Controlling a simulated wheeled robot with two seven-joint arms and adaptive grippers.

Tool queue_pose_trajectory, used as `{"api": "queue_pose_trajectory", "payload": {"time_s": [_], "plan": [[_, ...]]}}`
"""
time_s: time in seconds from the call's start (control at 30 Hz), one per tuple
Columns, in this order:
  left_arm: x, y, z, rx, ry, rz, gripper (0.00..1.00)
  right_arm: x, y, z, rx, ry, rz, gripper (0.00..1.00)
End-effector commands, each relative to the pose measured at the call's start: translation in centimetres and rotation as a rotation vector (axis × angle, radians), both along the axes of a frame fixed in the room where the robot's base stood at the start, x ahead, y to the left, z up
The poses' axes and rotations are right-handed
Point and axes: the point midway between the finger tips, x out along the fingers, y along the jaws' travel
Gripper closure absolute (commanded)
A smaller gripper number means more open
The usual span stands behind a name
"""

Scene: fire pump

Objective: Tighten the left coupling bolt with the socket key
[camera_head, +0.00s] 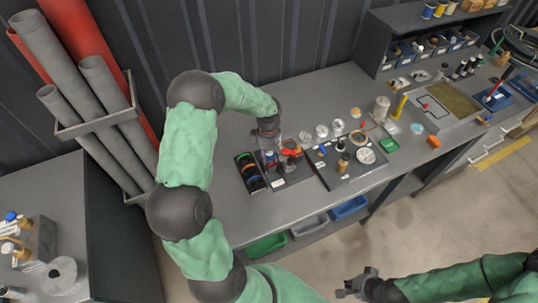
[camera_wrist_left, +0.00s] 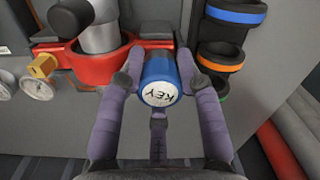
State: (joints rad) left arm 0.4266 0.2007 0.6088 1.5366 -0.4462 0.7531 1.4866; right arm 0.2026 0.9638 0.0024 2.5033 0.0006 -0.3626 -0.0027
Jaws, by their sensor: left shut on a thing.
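The socket key (camera_wrist_left: 160,80) has a blue handle with a white end cap lettered "KEY". My left gripper (camera_head: 272,150) is shut on it; its fingers (camera_wrist_left: 160,70) close around the handle in the left wrist view. The red pump (camera_head: 291,152) stands on the bench just beside this gripper. In the left wrist view its red body (camera_wrist_left: 88,72) and grey upright parts lie just beyond and left of the key. The left coupling bolt cannot be made out, and the key's socket end is hidden. My right gripper (camera_head: 357,287) is low in the head view, away from the bench.
A black rack with coloured rings (camera_head: 250,172) stands left of the pump, close to the key in the left wrist view (camera_wrist_left: 225,45). A dark tray (camera_head: 345,170) with small parts lies to the right. Pipes in a holder (camera_head: 100,110) stand at left.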

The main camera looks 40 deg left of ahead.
Motion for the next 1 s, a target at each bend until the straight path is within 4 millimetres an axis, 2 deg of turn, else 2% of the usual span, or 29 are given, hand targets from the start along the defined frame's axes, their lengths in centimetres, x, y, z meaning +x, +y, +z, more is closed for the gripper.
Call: {"api": "queue_pose_trajectory", "payload": {"time_s": [0.27,0.6,1.0], "plan": [[0.01,0.02,0.06,0.001,0.000,-0.027,0.98,0.00,0.00,0.02,0.000,0.000,0.000,1.00],[0.01,0.03,0.07,0.001,0.000,-0.369,0.98,0.00,0.00,0.22,0.000,0.000,0.000,1.00],[0.02,0.03,0.08,0.001,-0.001,-0.416,0.98,0.00,0.00,0.24,0.000,0.000,0.000,1.00]]}}
